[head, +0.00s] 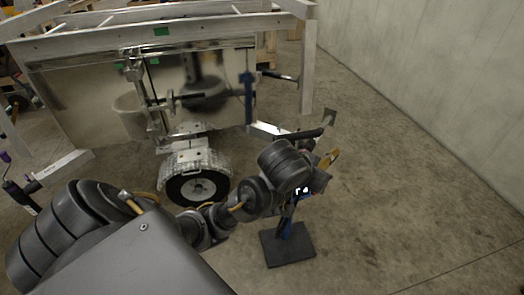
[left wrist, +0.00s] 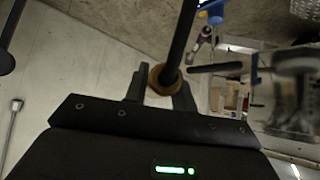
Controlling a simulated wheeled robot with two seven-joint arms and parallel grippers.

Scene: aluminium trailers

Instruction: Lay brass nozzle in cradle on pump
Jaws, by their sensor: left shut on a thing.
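In the head view my left arm reaches from the lower left, and my left gripper (head: 322,172) is over the dark base plate and blue post of a stand, probably the pump (head: 288,247). A yellowish-brass piece (head: 334,159) shows at the gripper's far side. In the left wrist view my left gripper (left wrist: 161,92) is shut on the brass nozzle (left wrist: 158,75), a brass ring-shaped piece between the fingers. A black rod runs up from it. The upper part of the stand is hidden by my arm, and I cannot make out the cradle. My right gripper is not in view.
A trailer with a shiny metal side (head: 85,98) and a wheel (head: 198,188) stands behind, left of the stand. A pale wall (head: 430,75) is on the right. The concrete floor (head: 400,200) right of the stand is clear.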

